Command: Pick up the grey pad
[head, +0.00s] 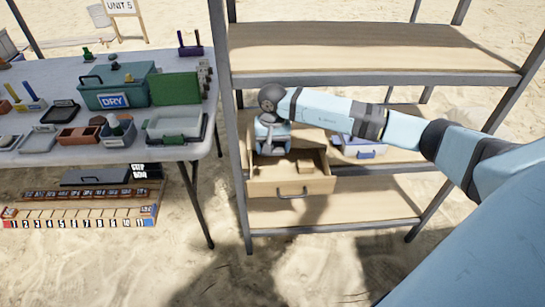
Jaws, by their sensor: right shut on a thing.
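My right gripper (269,150) reaches down into an open wooden drawer (291,188) on the shelf rack, at its left side. It is shut on a small grey thing, which seems to be the grey pad. The hand and fingers hide most of it, so its outline and whether it touches the drawer floor cannot be made out. A brown block-like piece (305,164) lies in the drawer to the right of the gripper. My left gripper is not in view.
The rack's upper shelf (370,48) is bare above my right arm. A light box with a blue handle (358,148) stands right of the drawer. The table at left holds a green DRY box (112,100), trays and small objects. The lower shelf (340,208) looks clear.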

